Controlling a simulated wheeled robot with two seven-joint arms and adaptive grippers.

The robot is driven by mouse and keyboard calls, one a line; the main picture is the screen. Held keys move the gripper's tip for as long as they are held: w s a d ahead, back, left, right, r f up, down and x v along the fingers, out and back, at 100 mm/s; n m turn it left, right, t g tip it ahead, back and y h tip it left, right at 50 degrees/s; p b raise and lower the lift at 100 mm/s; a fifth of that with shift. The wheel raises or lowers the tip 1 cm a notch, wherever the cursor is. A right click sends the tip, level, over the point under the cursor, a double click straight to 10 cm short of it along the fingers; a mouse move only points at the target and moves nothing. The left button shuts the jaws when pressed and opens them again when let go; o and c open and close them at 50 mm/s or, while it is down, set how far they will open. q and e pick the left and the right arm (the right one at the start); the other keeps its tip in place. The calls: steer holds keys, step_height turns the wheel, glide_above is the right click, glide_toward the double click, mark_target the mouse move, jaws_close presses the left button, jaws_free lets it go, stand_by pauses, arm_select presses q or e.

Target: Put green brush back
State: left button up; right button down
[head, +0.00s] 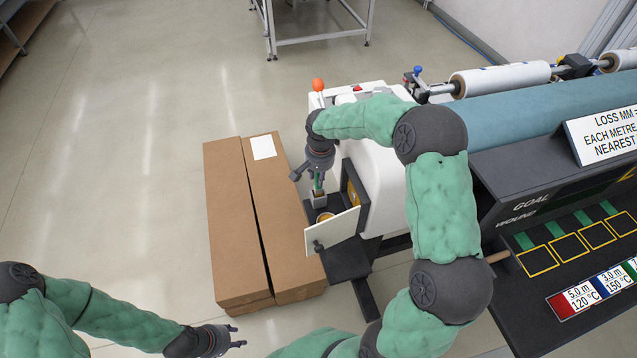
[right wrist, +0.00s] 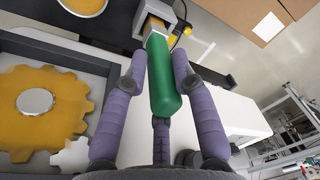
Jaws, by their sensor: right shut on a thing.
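The green brush (right wrist: 164,85) is between the fingers of my right gripper (right wrist: 158,58), which is shut on its handle. In the head view, the right gripper (head: 318,177) points down beside the white machine, with a little of the green handle showing below it. A grey squarish piece (right wrist: 152,18) is at the brush's far end. I cannot tell whether it is part of the brush or a holder around it, and the bristles are not clearly visible. My left gripper (head: 238,337) is open and empty, low over the floor.
The white machine (head: 384,185) has an open white door panel (head: 333,231) close below the right gripper. An orange gear (right wrist: 45,105) and a yellow round item (right wrist: 85,5) are nearby. Brown cartons (head: 236,210) stand to the left. A black bench (head: 570,270) is right.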

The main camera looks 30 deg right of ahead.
mark_target(319, 191)
step_height(319, 191, down, 4)
steer(key=shift+r, duration=0.35)
steer(key=shift+f+b, duration=0.2)
steer(key=shift+b, duration=0.2)
steer(key=c, duration=1)
jaws_free()
steer(key=shift+r, duration=0.1)
steer(key=shift+r, duration=0.15)
step_height(319, 191, up, 12)
steer(key=s+p, duration=0.1)
steer(key=p, duration=0.1)
steer(key=shift+s+a+p, duration=0.2)
steer(key=shift+p, duration=0.1)
